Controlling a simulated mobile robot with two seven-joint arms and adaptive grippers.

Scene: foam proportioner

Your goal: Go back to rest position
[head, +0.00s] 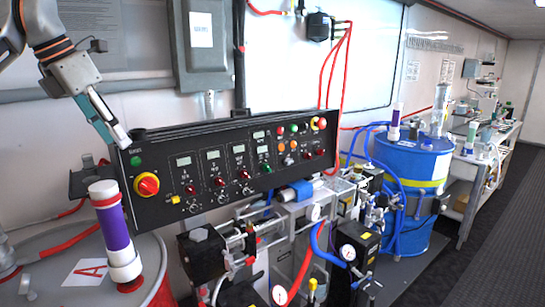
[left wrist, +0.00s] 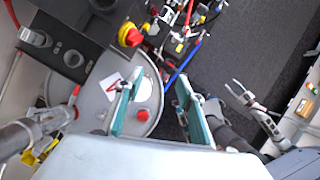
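My left gripper (head: 122,138) is in front of the left end of the black control panel (head: 230,160), above and beside the red-and-yellow rotary knob (head: 147,184). In the left wrist view, the teal fingers of my left gripper (left wrist: 158,95) are spread apart with nothing held between them. The knob (left wrist: 131,36) shows beyond them in that view. A grey arm with a slim pronged end, which seems to be my right gripper (left wrist: 242,92), shows at the right of the left wrist view. How far it is open is unclear. It is not in the head view.
A purple-and-white cylinder (head: 115,232) stands on a grey drum (head: 50,250) labelled A, below my left gripper. Pumps, gauges and hoses (head: 330,240) fill the space under the panel. A blue drum (head: 410,165) and a workbench (head: 478,165) stand right. Dark floor (head: 490,255) is clear.

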